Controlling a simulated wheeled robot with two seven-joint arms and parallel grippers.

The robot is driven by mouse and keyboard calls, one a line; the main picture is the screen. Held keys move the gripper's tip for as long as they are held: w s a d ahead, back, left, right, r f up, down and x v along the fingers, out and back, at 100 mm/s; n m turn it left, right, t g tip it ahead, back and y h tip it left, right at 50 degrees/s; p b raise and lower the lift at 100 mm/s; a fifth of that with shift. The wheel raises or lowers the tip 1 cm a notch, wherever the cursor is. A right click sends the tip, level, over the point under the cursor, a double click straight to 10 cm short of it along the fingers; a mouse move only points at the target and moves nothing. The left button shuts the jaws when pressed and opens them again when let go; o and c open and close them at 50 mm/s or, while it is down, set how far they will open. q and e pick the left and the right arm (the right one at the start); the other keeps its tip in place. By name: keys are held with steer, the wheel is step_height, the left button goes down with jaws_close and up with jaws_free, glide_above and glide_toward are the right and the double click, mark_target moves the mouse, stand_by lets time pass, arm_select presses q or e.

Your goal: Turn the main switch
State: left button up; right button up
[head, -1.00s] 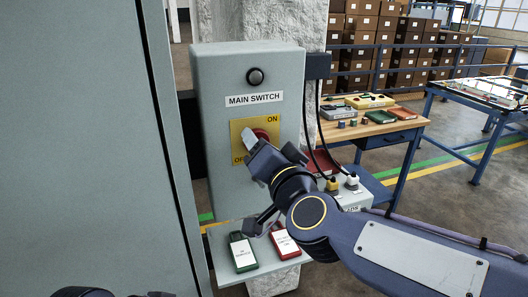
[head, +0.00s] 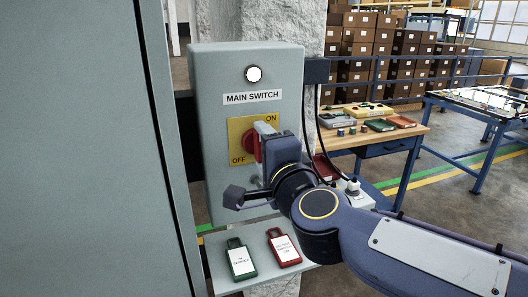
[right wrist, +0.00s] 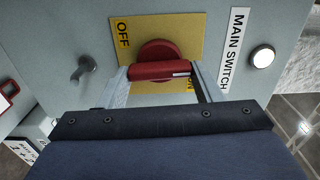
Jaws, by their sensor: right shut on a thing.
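The main switch is a grey cabinet (head: 215,120) labelled MAIN SWITCH, with a yellow plate (head: 236,129) marked ON and OFF. Its red knob (head: 250,150) is partly hidden by my right gripper (head: 263,143). In the right wrist view, the fingers of my right gripper (right wrist: 160,73) stand at both sides of the red handle (right wrist: 158,70) and are shut on it. The handle's white mark lies at the ON side of the yellow plate (right wrist: 130,35). The round lamp (head: 254,74) above the label is lit white. My left gripper is out of view.
A large grey panel (head: 80,150) closes off the left. A wooden workbench (head: 400,135) stands behind my right arm, with boxes on it.

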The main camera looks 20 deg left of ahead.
steer(key=shift+f+m, duration=0.1)
steer(key=shift+m, duration=0.2)
stand_by(0.4)
steer(key=o, duration=1)
steer(key=v, duration=0.7)
steer(key=shift+s+d, duration=0.2)
steer(key=shift+s, duration=0.15)
